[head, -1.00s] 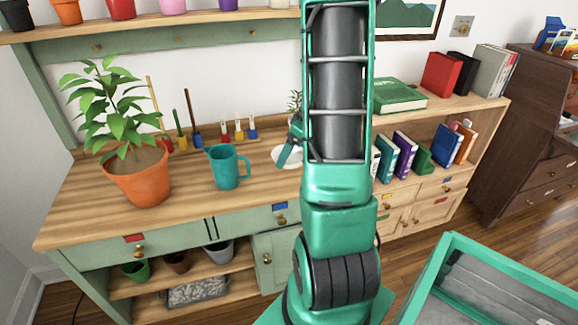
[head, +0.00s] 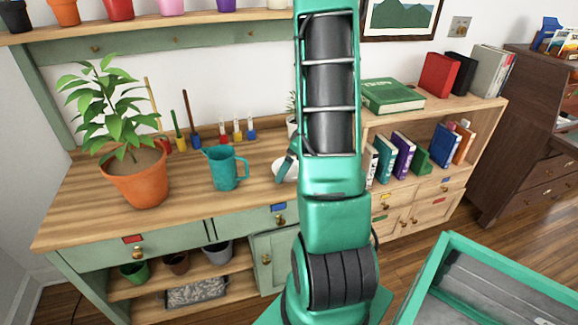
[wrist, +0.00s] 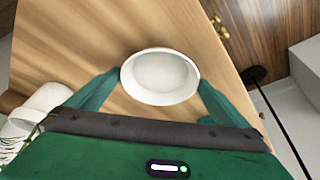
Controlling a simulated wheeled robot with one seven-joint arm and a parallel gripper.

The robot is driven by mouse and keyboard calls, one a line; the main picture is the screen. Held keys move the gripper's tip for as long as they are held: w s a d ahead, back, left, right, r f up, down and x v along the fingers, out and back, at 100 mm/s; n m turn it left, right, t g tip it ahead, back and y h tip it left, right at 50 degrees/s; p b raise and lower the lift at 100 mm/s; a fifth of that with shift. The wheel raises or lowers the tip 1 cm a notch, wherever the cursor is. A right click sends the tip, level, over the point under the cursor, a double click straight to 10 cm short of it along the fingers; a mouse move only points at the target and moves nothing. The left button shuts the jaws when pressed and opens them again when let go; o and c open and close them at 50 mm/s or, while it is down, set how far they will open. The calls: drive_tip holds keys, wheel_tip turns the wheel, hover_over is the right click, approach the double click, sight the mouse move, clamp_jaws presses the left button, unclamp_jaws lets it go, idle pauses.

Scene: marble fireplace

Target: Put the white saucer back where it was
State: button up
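The white saucer (head: 284,171) is at the right part of the wooden desktop (head: 190,200), partly hidden by my arm in the head view. In the wrist view, the saucer (wrist: 160,76) sits between the two green fingers of my gripper (wrist: 160,82), one at each side of its rim. The fingers look closed against the rim. My gripper is mostly hidden behind my arm in the head view, with one finger showing by the saucer. I cannot tell how high the saucer is above the desktop.
A teal watering can (head: 224,170) and a potted plant (head: 138,178) stand to the left on the desktop. Small bottles (head: 238,133) stand at the back. A small white pot (wrist: 42,103) is close to my gripper. The desk's edge runs right of the saucer in the wrist view.

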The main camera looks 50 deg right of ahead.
drive_tip(key=a+v, duration=0.1)
drive_tip(key=v, duration=1.1)
drive_tip(key=s+a+r+m+g, duration=0.2)
drive_tip(key=s+a+r+m, duration=0.1)
drive_tip(key=s+a, duration=0.4)
drive_tip(key=s+a+r+m+g, duration=0.2)
drive_tip(key=s+a+m, duration=0.3)
drive_tip(key=a, duration=0.8)
drive_tip(key=s+r, duration=0.1)
drive_tip(key=s, duration=0.2)
drive_tip(key=shift+a+g+h, duration=0.3)
drive_tip(key=shift+a, duration=0.1)
drive_tip(key=shift+s+r, duration=0.1)
